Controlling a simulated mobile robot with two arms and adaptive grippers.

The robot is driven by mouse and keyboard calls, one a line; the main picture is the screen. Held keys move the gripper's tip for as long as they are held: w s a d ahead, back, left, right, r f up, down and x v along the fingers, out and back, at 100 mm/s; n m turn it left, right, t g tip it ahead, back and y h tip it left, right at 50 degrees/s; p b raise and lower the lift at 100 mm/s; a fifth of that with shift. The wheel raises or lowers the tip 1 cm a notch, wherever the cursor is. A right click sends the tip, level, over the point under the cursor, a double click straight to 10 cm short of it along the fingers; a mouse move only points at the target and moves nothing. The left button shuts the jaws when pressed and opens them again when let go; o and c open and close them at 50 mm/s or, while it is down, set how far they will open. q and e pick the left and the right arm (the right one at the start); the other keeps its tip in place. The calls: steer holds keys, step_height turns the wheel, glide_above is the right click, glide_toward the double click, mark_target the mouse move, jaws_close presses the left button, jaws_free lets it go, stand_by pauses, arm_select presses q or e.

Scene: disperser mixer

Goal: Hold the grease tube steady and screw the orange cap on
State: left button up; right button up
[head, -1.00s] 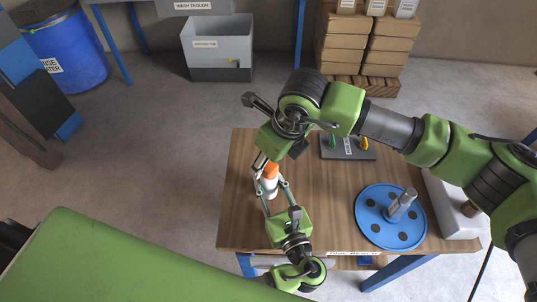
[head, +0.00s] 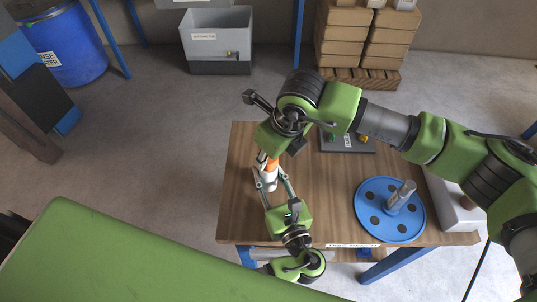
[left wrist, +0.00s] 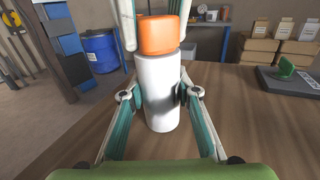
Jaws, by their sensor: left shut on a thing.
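The white grease tube (left wrist: 160,90) stands upright over the wooden bench, and my left gripper (left wrist: 156,92) is shut on its sides. The orange cap (left wrist: 158,35) sits at the tube's top end, in line with it; how far it is threaded cannot be seen. My right gripper (head: 264,164) comes down from above, with one finger on each side of the cap. The fingers look close to the cap, but I cannot tell whether they press on it. In the head view the cap (head: 270,165) is partly hidden by my right gripper, above the tube (head: 269,180).
A blue disc with dark holes and a grey post (head: 376,226) lies on the bench (head: 320,215) to the right. A dark tray with a green item (left wrist: 285,68) stands behind. A pale block (head: 452,205) is at the right edge. The bench middle is clear.

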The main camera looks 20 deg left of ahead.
steer(key=m, duration=0.3)
steer(key=shift+t+h, duration=0.3)
steer(key=shift+t, duration=0.1)
steer(key=m, duration=0.4)
steer(key=shift+t+h, duration=0.3)
steer(key=shift+h, duration=0.1)
steer(key=o, duration=1.2)
steer(key=shift+r, duration=0.1)
steer(key=v, duration=1.2)
